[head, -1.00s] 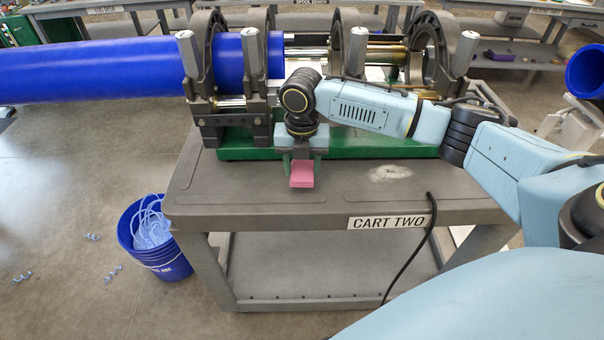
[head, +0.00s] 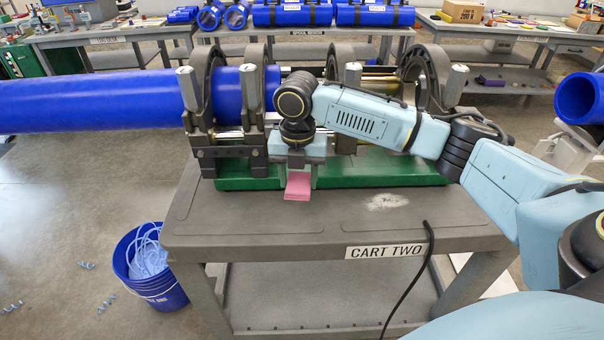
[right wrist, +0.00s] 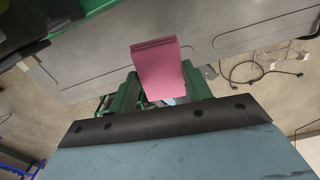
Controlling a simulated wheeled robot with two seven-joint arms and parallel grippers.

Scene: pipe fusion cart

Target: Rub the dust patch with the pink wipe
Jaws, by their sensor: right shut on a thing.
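The pink wipe (head: 298,187) is a folded pink pad held in my right gripper (head: 300,174), in front of the green machine base. In the right wrist view the wipe (right wrist: 160,68) sticks out between the green fingers of the gripper (right wrist: 160,92), which are shut on it. The wipe appears above the cart top, though its exact height is hard to tell. The dust patch (head: 387,202) is a pale smudge on the grey cart top, to the right of the wipe and apart from it. My left gripper is not in view.
The cart (head: 250,225) carries a pipe fusion machine on a green base (head: 400,172), with a blue pipe (head: 90,103) clamped at left. A black cable (head: 408,290) hangs over the front edge. A blue bucket (head: 160,285) stands on the floor at left.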

